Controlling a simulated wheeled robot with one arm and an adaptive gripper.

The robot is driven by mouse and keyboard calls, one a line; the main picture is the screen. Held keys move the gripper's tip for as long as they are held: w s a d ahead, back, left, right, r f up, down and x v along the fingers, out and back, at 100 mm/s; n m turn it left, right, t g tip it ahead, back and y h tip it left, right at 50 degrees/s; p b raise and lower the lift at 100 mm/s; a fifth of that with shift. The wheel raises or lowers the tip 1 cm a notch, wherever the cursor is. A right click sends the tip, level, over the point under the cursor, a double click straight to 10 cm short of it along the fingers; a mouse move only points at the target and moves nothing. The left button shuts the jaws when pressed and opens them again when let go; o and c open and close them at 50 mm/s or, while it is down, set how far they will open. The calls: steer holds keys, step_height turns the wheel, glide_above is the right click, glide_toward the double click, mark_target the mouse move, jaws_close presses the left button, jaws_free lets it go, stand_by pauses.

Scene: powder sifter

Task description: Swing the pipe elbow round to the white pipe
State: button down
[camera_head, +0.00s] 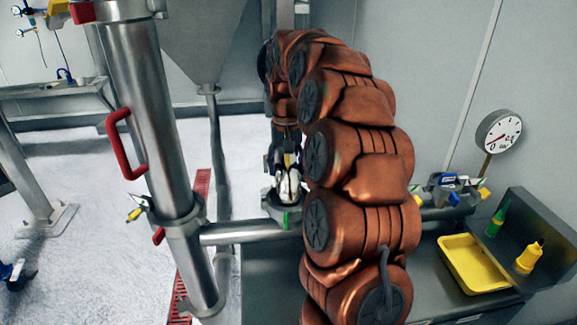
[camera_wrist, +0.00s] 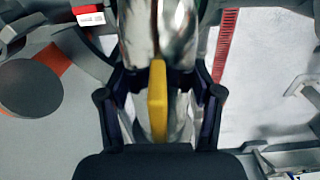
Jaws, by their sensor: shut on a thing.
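The pipe elbow (camera_wrist: 140,40) is a shiny curved metal piece in the wrist view, with a yellow tab (camera_wrist: 157,100) in front of it. The fingers of my gripper (camera_wrist: 163,112) stand on both sides of the metal and are shut on it. In the head view my gripper (camera_head: 287,176) points down at the end of my copper-coloured arm, over the end of a horizontal steel pipe (camera_head: 250,231). The elbow is small there and partly hidden by my gripper and arm. I cannot tell which pipe is the white one.
A thick steel column (camera_head: 150,110) with a red handle (camera_head: 124,145) stands left of my gripper. A hopper (camera_head: 203,45) with a thin grey pipe (camera_head: 217,150) is behind. At right are a gauge (camera_head: 499,132) and a yellow tray (camera_head: 447,246) on a counter. White floor is open at left.

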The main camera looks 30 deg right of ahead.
steer(key=shift+c, duration=0.6)
jaws_free()
steer(key=shift+r, duration=0.1)
